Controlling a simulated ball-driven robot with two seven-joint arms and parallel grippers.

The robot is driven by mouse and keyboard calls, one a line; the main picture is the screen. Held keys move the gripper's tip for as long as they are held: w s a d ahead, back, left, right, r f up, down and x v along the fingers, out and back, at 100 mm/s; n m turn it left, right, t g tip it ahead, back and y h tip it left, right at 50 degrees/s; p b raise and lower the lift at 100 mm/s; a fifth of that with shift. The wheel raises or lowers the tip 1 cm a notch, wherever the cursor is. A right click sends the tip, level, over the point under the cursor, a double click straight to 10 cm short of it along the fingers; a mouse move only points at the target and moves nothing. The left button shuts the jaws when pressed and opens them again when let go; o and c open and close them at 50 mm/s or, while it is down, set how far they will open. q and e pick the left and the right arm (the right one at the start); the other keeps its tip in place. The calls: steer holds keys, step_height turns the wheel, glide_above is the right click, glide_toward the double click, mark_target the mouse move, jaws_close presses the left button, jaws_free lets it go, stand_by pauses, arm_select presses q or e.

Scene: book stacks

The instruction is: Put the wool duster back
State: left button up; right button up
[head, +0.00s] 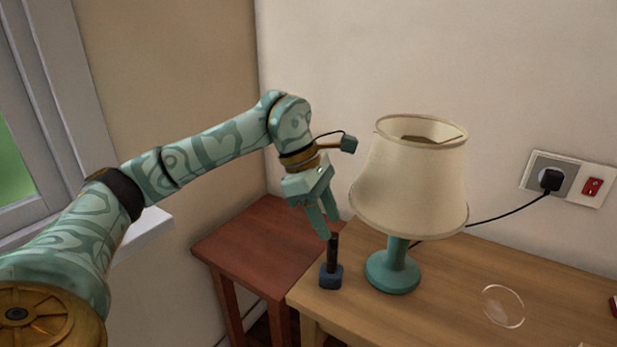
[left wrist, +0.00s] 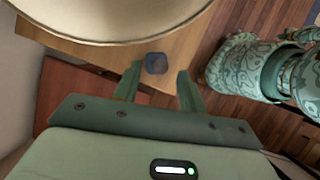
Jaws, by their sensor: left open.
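A dark upright rod (head: 333,250) stands in a small blue block (head: 331,277) near the left end of the wooden table, left of the lamp's foot. No woolly head shows, so I cannot tell for sure that this is the wool duster. My left gripper (head: 331,229) is open and empty, pointing down just above the rod's top. In the left wrist view the blue block (left wrist: 156,63) shows between the fingertips of my left gripper (left wrist: 160,72), beyond them. My right gripper is out of view.
A lamp with a cream shade (head: 410,180) and teal foot (head: 392,273) stands close right of my left gripper; the shade (left wrist: 110,20) also shows in the wrist view. A clear disc (head: 503,306) lies on the wooden table (head: 445,285). A lower red-brown table (head: 245,245) adjoins left.

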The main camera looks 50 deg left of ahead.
arm_select(q)
steer(key=p+v, duration=0.3)
steer(key=v, duration=0.5)
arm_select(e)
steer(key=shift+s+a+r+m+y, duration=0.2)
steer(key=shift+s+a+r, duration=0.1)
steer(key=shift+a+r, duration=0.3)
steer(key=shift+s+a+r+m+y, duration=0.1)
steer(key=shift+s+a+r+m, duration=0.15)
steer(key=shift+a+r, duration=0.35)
